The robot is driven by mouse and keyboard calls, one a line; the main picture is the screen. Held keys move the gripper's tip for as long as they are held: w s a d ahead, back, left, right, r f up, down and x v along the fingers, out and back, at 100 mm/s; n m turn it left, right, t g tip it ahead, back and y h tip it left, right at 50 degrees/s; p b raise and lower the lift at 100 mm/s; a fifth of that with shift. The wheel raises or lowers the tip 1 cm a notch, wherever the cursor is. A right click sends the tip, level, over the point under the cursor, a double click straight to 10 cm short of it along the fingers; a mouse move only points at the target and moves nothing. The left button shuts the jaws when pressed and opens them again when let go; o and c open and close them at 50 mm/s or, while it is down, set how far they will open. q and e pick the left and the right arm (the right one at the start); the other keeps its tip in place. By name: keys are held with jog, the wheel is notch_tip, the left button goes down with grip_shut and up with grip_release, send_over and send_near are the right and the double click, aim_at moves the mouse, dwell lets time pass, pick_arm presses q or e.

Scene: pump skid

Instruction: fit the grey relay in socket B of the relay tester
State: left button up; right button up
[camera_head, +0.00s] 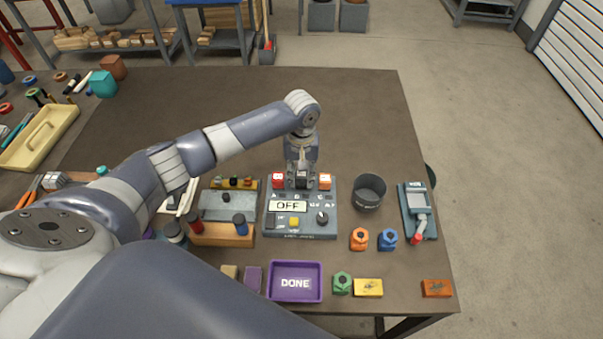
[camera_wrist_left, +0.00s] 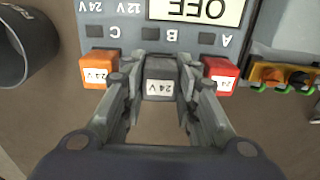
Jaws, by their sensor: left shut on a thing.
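The relay tester (camera_head: 300,222) stands on the bench with its display reading OFF. A red relay (camera_head: 278,181) sits at socket A and an orange relay (camera_head: 325,181) at socket C. In the left wrist view the red relay (camera_wrist_left: 220,76) is at the right and the orange relay (camera_wrist_left: 100,70) at the left. My left gripper (camera_wrist_left: 159,77) is shut on the grey relay (camera_wrist_left: 159,80), marked 24 V, between those two, at socket B. I cannot tell whether its underside is seated. In the head view my left gripper (camera_head: 301,180) largely hides the relay. My right gripper is not in view.
A dark round bin (camera_head: 369,192) stands right of the tester, with a blue-grey device (camera_head: 417,211) beyond it. A purple DONE tray (camera_head: 295,282) lies in front. Left are a wooden block with coloured plugs (camera_head: 222,235) and a grey case (camera_head: 228,205).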

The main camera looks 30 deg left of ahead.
aim_at(301, 174)
pick_arm(q)
jog(key=shift+f, duration=0.75)
jog(key=o, duration=1)
jog(key=shift+r, duration=0.1)
notch_tip(301, 174, up, 12)
jog(key=shift+f, duration=0.1)
